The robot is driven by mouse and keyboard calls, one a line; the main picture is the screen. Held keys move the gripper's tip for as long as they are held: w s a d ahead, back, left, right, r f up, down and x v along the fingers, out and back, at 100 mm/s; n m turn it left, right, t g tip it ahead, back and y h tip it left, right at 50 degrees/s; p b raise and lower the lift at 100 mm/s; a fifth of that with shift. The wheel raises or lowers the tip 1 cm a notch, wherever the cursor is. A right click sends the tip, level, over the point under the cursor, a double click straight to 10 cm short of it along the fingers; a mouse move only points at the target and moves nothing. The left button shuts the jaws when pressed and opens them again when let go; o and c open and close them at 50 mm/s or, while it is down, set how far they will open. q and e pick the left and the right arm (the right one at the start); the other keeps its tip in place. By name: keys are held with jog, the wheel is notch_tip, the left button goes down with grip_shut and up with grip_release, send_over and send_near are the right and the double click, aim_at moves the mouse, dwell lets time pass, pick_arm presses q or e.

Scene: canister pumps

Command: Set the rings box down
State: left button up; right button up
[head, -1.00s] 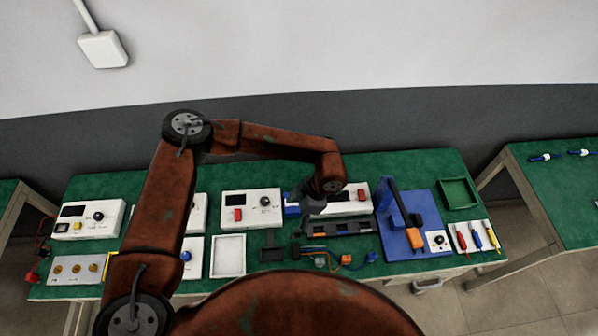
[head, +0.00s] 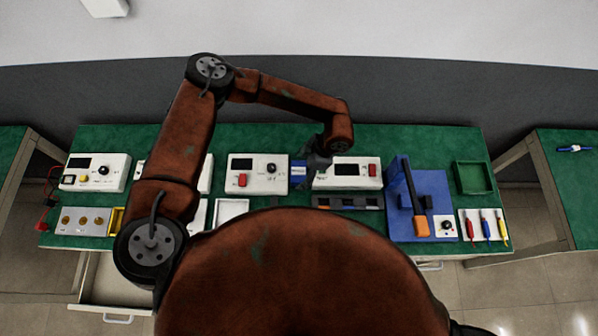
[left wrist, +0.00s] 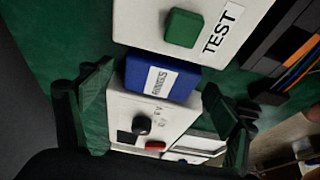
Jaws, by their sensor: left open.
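The rings box (head: 298,173) is a small blue box between two white instruments on the green bench. In the left wrist view the blue rings box (left wrist: 160,80) shows its white label between my fingers. My left gripper (head: 314,168) is at the box, just to its right in the head view. In the left wrist view the fingers of my left gripper (left wrist: 160,115) are spread wide, with gaps on both sides of the box. The box's underside is hidden, so its contact with the bench cannot be seen. My right gripper is not in view.
White instruments stand close on both sides, one with a red switch (head: 257,174), one marked TEST (left wrist: 150,25). A dark slotted rack (head: 347,202) lies in front. A blue stand (head: 421,205) and green tray (head: 474,177) are to the right. An open drawer (head: 120,285) shows lower left.

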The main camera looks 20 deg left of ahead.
pick_arm(q)
jog(key=shift+x, duration=0.85)
jog(key=shift+r, duration=0.1)
jog(key=c, duration=1.3)
